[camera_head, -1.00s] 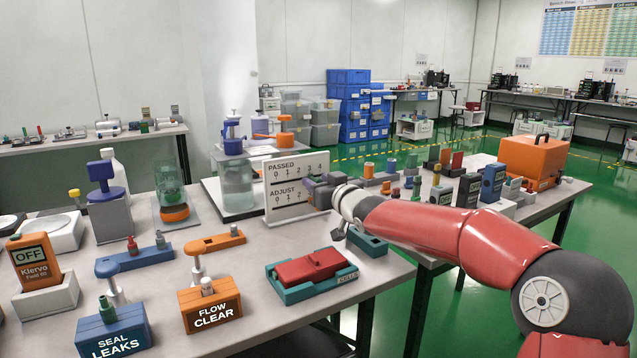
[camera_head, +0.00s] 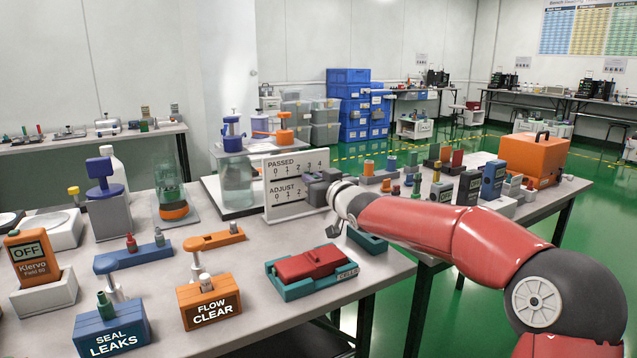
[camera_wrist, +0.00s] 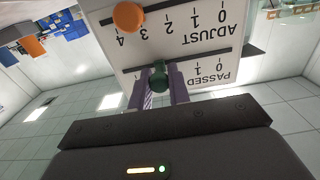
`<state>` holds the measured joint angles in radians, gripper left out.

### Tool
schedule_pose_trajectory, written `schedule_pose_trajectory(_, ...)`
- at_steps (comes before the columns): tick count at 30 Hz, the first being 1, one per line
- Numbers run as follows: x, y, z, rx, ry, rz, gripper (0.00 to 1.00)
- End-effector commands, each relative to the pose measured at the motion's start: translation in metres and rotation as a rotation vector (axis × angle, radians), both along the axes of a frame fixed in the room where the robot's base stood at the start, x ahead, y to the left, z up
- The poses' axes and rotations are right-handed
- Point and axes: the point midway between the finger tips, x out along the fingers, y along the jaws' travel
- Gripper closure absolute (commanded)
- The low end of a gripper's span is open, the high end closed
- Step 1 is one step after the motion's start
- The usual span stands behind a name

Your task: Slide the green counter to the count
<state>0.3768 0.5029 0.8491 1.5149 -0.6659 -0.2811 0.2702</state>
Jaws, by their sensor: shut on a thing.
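The white counter board (camera_head: 281,210) stands upright on the bench, with a PASSED scale above an ADJUST scale, each with a dark slot. In the wrist view the board (camera_wrist: 262,57) appears upside down. My gripper (camera_wrist: 160,85) is shut on the green counter (camera_wrist: 160,72), a round knob on the PASSED slot, beyond the 1 mark. The fingers hide the nearby PASSED numbers, so its exact value cannot be told. An orange counter (camera_wrist: 128,16) sits on the ADJUST slot near 3 and 4. In the head view my gripper (camera_head: 310,187) covers the board's right side and hides the green counter.
A red and teal tester (camera_head: 312,264) lies in front of the board. A glass container (camera_head: 237,185) stands behind it. Orange and blue stands labelled FLOW CLEAR (camera_head: 209,301) and SEAL LEAKS (camera_head: 112,330) are at the front left. My arm extends over the bench's right side.

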Motion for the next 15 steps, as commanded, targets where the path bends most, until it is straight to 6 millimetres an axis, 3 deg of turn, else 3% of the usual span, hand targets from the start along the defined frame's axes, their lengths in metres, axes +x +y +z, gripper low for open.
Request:
schedule_pose_trajectory(6, -0.023, 0.034, -0.005, -0.002, -0.005, 0.005, 1.0)
schedule_pose_trajectory(15, -0.028, 0.042, 0.0, 0.001, 0.0, 0.003, 1.0)
